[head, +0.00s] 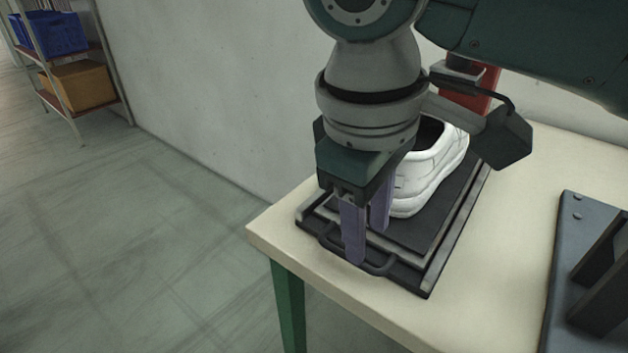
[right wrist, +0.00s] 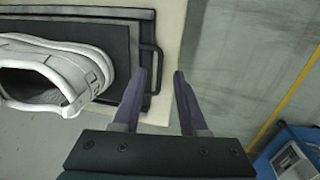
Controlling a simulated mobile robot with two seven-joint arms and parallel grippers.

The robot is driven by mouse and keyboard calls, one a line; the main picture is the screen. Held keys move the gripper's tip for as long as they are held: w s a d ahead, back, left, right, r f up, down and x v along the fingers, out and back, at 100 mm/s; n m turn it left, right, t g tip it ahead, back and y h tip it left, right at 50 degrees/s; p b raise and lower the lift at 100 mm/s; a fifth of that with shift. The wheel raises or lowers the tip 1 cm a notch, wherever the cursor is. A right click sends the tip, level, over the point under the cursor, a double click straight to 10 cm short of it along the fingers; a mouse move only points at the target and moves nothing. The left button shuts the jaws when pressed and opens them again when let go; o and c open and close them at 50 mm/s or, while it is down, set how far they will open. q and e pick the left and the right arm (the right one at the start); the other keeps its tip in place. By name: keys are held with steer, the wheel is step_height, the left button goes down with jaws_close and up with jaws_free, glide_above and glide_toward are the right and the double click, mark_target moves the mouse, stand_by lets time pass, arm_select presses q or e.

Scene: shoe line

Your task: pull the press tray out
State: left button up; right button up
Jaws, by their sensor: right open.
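The press tray (head: 415,230) is a dark flat plate on rails near the table's corner, with a white shoe (head: 430,165) on it. Its dark loop handle (head: 378,268) is on the front edge. In the right wrist view, the shoe (right wrist: 50,75) and the handle (right wrist: 157,70) show on the left. My right gripper (head: 366,235) points down over the tray's front edge, open and empty. In the right wrist view, its fingertips (right wrist: 161,76) appear either side of the handle's outer bar. I cannot tell whether they touch it. My left gripper is not in view.
The cream table (head: 345,305) has green legs. A dark fixture (head: 567,255) stands at the right. A red part (head: 470,92) shows behind my arm. A wall runs behind the table. A shelf with a blue bin (head: 52,33) is far left. The floor in between is clear.

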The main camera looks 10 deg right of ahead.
mark_target(365, 266)
steer(key=f, duration=0.3)
steer(key=f+b, duration=0.1)
steer(key=f, duration=0.1)
steer(key=shift+w+d+f, duration=0.15)
steer(key=shift+w+d, duration=0.15)
steer(key=shift+d, duration=0.05)
jaws_close()
stand_by(1.1)
